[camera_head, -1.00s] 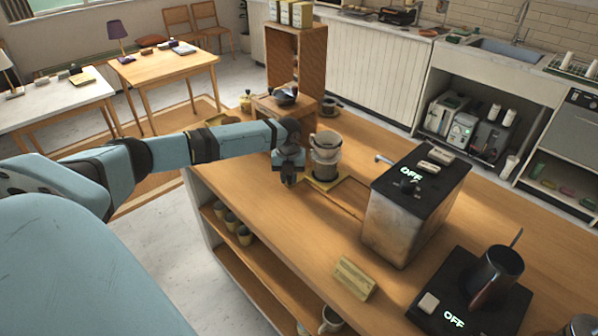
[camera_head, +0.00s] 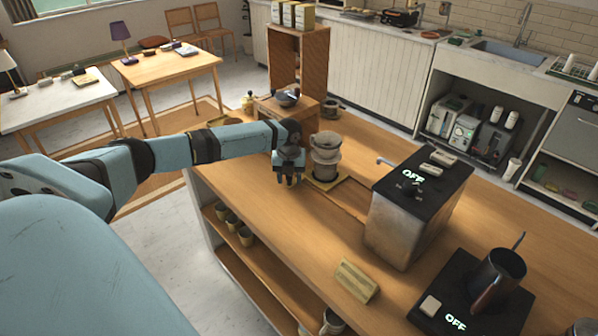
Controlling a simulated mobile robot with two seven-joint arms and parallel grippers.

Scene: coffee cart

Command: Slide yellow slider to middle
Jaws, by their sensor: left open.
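The yellow slider (camera_head: 325,184) is a flat plate on the wooden cart top (camera_head: 225,186), at the near-left end of a long slot. A coffee dripper over a glass vessel (camera_head: 325,155) stands on it and hides its middle. My left gripper (camera_head: 289,182) points down, open, just left of the slider and dripper. I cannot tell whether its fingers touch the slider. My right gripper is not in view.
A steel machine with a black "OFF" top (camera_head: 405,215) stands right of the slot. A wooden grinder (camera_head: 284,104) stands behind my gripper. A yellow block sign (camera_head: 357,280) and a pitcher on a black heater (camera_head: 497,280) are nearer. The cart's front-left top is clear.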

